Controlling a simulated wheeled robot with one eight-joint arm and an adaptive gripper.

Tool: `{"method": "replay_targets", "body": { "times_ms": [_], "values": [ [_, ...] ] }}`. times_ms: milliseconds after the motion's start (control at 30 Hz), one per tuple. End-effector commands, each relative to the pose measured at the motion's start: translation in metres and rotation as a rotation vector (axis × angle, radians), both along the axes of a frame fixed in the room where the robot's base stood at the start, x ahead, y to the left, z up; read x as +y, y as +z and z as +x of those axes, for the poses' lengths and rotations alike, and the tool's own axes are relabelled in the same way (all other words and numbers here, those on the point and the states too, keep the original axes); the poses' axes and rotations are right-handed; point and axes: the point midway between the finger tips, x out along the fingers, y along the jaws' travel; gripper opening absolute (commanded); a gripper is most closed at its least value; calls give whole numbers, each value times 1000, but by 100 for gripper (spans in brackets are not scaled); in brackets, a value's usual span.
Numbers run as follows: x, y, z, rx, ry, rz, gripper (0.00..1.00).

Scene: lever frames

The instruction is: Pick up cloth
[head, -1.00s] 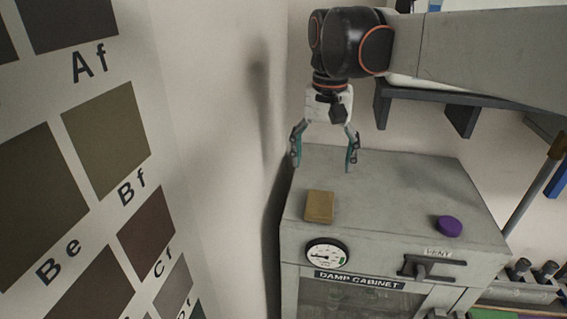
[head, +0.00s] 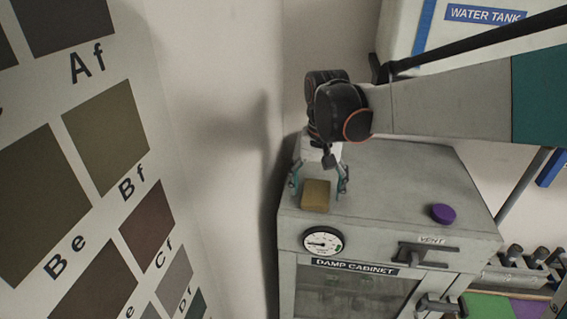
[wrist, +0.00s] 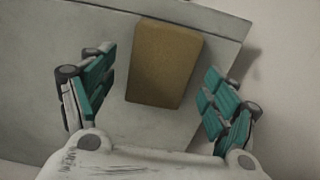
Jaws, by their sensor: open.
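The cloth appears as a tan, folded block-like pad (head: 315,196) lying flat on top of the grey damp cabinet (head: 395,190), near its front left corner. It also shows in the wrist view (wrist: 164,64), between and ahead of the fingers. My gripper (head: 320,190) is open and empty, pointing down just behind the cloth in the head view. In the wrist view its two teal-padded fingers (wrist: 158,100) stand apart, one on each side of the cloth, not visibly touching it. The exact height of the fingertips over the cabinet top cannot be told.
A purple round object (head: 443,213) sits on the cabinet top at the right. A gauge (head: 323,242) and a vent handle (head: 425,254) are on the cabinet front. A wall with colour swatches (head: 85,170) stands at the left. A water tank (head: 480,40) is at the upper right.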

Motion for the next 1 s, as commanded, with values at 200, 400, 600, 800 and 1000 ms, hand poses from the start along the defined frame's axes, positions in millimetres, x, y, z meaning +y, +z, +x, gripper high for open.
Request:
{"method": "replay_targets", "body": {
  "times_ms": [200, 400, 600, 800, 1000],
  "values": [
    [1, -1, 1, 0, 1, 0, 80],
    [1, -1, 0, 0, 1, 0, 37],
    [1, -1, 0, 0, 1, 0, 33],
    [1, 0, 0, 0, 1, 0, 33],
    [1, 13, -1, 0, 2, 0, 33]
  ]
}}
